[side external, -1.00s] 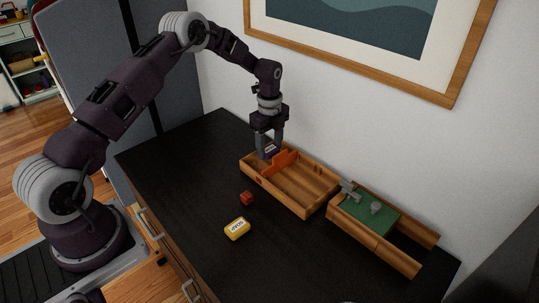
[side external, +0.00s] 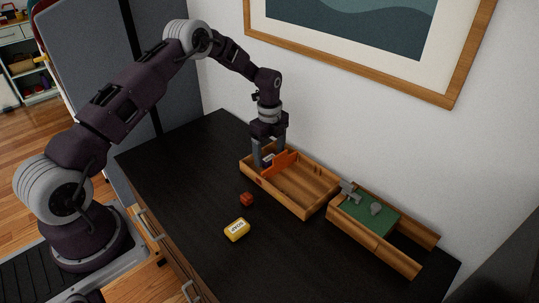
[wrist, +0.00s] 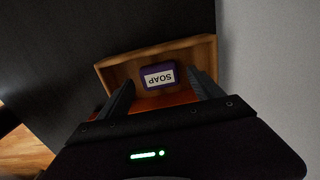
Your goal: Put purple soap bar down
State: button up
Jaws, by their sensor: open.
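The purple soap bar (wrist: 158,77) with a white SOAP label lies in the end compartment of the wooden tray (wrist: 118,72), between my finger tips in the wrist view. In the side view the soap bar is mostly hidden by my gripper (side external: 268,162). My gripper points down into the left compartment of the wooden tray (side external: 310,212), beside the orange divider (side external: 287,160). In the wrist view my gripper (wrist: 162,88) has its fingers spread apart, one on each side of the soap bar.
A yellow soap bar (side external: 236,230) and a small red-brown cube (side external: 247,199) lie on the dark desk top in front of the tray. A second wooden box (side external: 402,262) with a green panel (side external: 365,215) stands to the right. The wall is close behind.

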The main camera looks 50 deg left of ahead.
notch_tip(320, 180, up, 11)
jog(key=shift+r, duration=0.15)
notch_tip(320, 180, up, 12)
jog(key=n+t, duration=0.1)
jog(key=n, duration=0.3)
send_over(270, 158)
jog(key=s+d, duration=0.4)
jog(key=s, duration=0.2)
jog(key=s+d+r+n+t, duration=0.2)
jog(key=s+d+r+n, duration=0.3)
jog(key=s+r, duration=0.45)
jog(key=s+d+f+n+t, duration=0.1)
jog(key=s+n, duration=0.3)
jog(key=s, duration=0.6)
jog(key=s+d+f+n+t, duration=0.1)
jog(key=s+n, duration=0.4)
jog(key=s, duration=0.5)
jog(key=shift+s+d+f+t, duration=0.2)
jog(key=shift+d+f+t, duration=0.1)
jog(key=shift+d, duration=0.4)
